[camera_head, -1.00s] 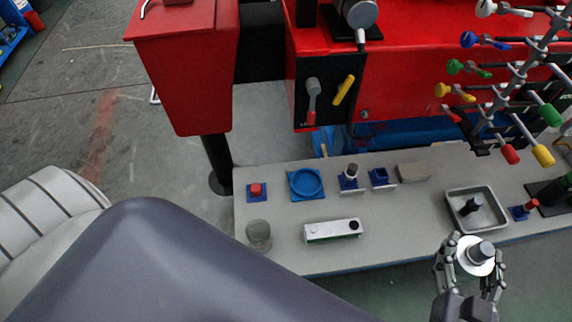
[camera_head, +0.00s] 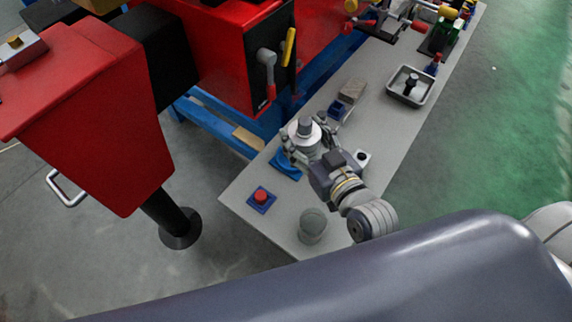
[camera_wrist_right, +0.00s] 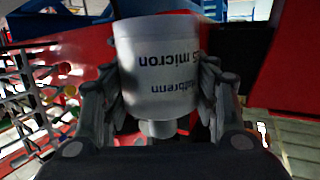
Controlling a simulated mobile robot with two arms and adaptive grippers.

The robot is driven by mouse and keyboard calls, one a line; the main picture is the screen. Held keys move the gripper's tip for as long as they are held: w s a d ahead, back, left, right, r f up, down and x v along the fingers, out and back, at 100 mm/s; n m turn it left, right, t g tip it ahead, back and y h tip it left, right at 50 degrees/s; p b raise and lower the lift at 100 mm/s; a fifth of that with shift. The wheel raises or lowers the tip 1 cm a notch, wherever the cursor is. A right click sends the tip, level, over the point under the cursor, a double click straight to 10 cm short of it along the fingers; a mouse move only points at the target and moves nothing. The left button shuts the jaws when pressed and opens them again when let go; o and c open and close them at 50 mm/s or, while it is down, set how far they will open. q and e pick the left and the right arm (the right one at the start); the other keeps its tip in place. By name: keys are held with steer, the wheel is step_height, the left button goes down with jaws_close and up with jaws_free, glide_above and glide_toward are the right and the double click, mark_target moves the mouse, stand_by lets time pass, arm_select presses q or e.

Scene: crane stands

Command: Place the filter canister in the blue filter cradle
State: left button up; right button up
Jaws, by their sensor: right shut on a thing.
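My right gripper (camera_head: 310,144) is shut on the filter canister (camera_head: 302,130), a pale grey-white cylinder with a darker grey knob on top in the head view. In the right wrist view the canister (camera_wrist_right: 165,65) sits between the two fingers (camera_wrist_right: 160,110), and its printed text appears upside down. The canister appears above the cradle; the exact gap cannot be told. My left gripper is not in view.
Red machinery (camera_head: 95,120) stands at the left.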

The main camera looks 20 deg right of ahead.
steer(key=shift+n+y, duration=0.5)
steer(key=shift+y, duration=0.2)
steer(key=w+f+b, duration=0.1)
steer(key=w+f, duration=0.1)
steer(key=f, duration=0.2)
steer(key=w+f+b, duration=0.2)
steer(key=w+f, duration=0.1)
steer(key=f, duration=0.2)
steer(key=w+f+b, duration=0.1)
steer(key=w+f, duration=0.1)
steer(key=f, duration=0.3)
steer(key=shift+w+d+f+b, duration=0.1)
steer(key=shift+w+d+b, duration=0.05)
steer(key=shift+w+b, duration=0.15)
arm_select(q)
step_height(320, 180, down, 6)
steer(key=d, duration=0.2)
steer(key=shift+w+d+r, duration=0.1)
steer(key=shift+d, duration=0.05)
arm_select(e)
steer(key=shift+s+f, duration=0.1)
steer(key=shift+f, duration=0.05)
steer(key=o, duration=1.4)
steer(key=shift+f, duration=0.1)
